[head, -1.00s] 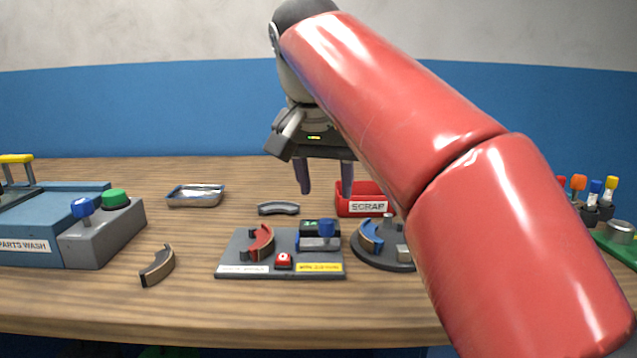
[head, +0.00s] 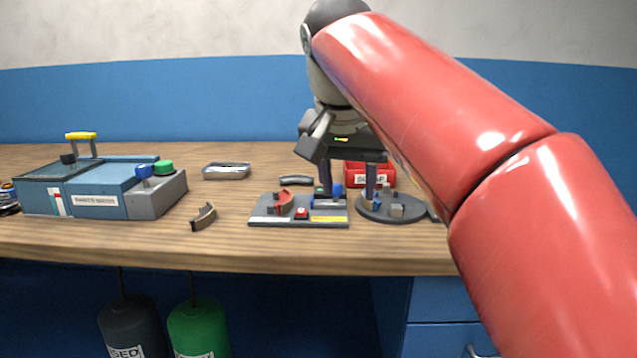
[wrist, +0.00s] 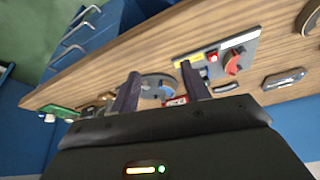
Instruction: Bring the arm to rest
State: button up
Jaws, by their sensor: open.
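My gripper (head: 349,178) is open and empty in the head view. My red arm crosses the right side of the head view and hides the bench's right part.
A blue parts washer (head: 95,200) stands at left. A curved shoe (head: 203,216), a metal tray (head: 226,171), a fixture board (head: 290,222), a round turntable (head: 405,213) and a red scrap bin (head: 384,176) are on the bench. Bottles (head: 200,328) hang below.

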jog(key=s+d+f+n, duration=0.1)
jog(key=s+d+f, duration=0.2)
jog(key=s+f, duration=0.3)
jog(key=s+d+f+n+t, duration=0.1)
jog(key=s+d+f, duration=0.3)
jog(key=f, duration=0.7)
jog(key=s+d+f+n+y, duration=0.1)
jog(key=s+d+f, duration=0.3)
jog(key=s+f, duration=0.3)
notch_tip(320, 180, down, 2)
jog(key=shift+s+f, duration=0.2)
jog(key=shift+s, duration=0.2)
